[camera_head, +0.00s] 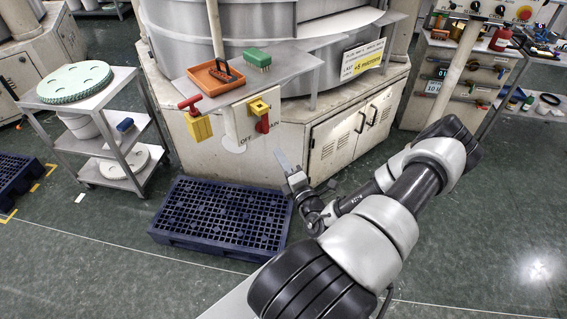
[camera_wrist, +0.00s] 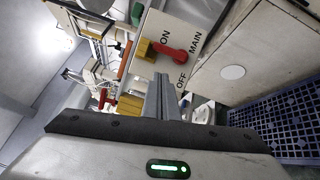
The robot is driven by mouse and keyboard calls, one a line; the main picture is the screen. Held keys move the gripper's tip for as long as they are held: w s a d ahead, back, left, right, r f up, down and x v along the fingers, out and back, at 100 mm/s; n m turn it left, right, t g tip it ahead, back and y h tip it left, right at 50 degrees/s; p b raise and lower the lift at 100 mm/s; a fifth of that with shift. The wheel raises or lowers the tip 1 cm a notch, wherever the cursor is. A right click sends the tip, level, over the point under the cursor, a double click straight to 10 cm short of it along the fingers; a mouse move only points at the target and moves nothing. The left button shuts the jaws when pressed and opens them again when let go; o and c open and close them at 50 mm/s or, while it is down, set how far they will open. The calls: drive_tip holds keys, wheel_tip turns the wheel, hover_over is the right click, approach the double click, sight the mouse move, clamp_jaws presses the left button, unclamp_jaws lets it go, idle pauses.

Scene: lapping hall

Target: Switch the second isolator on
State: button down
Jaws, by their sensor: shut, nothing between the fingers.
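Two yellow isolator blocks with red handles are on the machine's front.
An orange tray (camera_head: 216,77) and a green brush (camera_head: 257,58) lie on the metal shelf above the isolators. A blue pallet (camera_head: 222,216) lies on the floor below. A trolley (camera_head: 114,140) stands at left. Cabinet doors (camera_head: 345,140) are to the right.

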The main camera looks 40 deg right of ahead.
drive_tip(key=shift+v, duration=1.1)
